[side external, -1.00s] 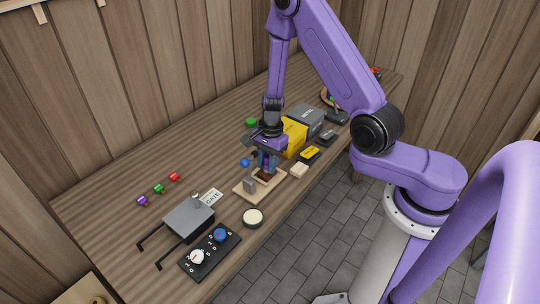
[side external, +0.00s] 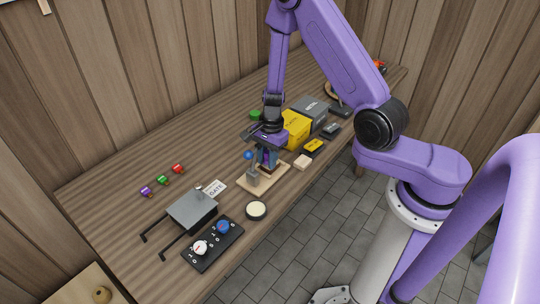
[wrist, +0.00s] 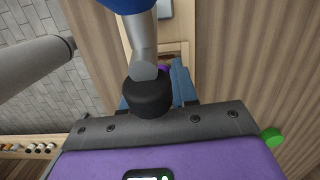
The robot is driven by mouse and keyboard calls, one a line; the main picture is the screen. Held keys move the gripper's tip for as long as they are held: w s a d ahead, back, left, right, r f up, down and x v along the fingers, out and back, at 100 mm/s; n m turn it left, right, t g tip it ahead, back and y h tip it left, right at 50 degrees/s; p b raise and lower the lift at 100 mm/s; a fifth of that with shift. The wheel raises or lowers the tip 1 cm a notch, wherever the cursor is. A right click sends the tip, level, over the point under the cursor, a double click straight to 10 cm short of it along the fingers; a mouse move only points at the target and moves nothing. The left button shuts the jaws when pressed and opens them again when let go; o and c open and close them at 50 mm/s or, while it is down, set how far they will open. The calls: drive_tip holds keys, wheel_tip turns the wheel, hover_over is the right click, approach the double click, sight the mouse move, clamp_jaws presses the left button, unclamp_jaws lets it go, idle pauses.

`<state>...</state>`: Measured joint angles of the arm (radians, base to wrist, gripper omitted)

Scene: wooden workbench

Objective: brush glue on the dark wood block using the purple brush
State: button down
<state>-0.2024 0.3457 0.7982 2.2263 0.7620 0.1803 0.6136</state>
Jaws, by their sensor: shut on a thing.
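My gripper (side external: 266,161) points down over a light wooden board (side external: 277,178) near the bench's front edge. Its blue fingers (wrist: 163,90) are shut on the purple brush, which shows only as a small purple patch (wrist: 164,68) in the wrist view. The bristles are hidden. The dark wood block lies on the board under the gripper; a brown part of it (wrist: 173,47) shows in the wrist view. I cannot tell whether the brush touches it. A round dark pot with a cream top (side external: 256,210) stands apart, in front of the board.
A grey upright piece (side external: 253,178) and a blue ball (side external: 248,155) stand close to my gripper. Yellow (side external: 296,130) and grey (side external: 312,113) bins are behind. A grey box with black handles (side external: 192,209) and a knob panel (side external: 213,243) are nearer the front.

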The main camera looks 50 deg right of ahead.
drive_tip(key=d, duration=0.2)
drive_tip(key=shift+d, duration=0.4)
wheel_tip(320, 180, up, 8)
drive_tip(key=shift+r, duration=0.1)
idle(0.7)
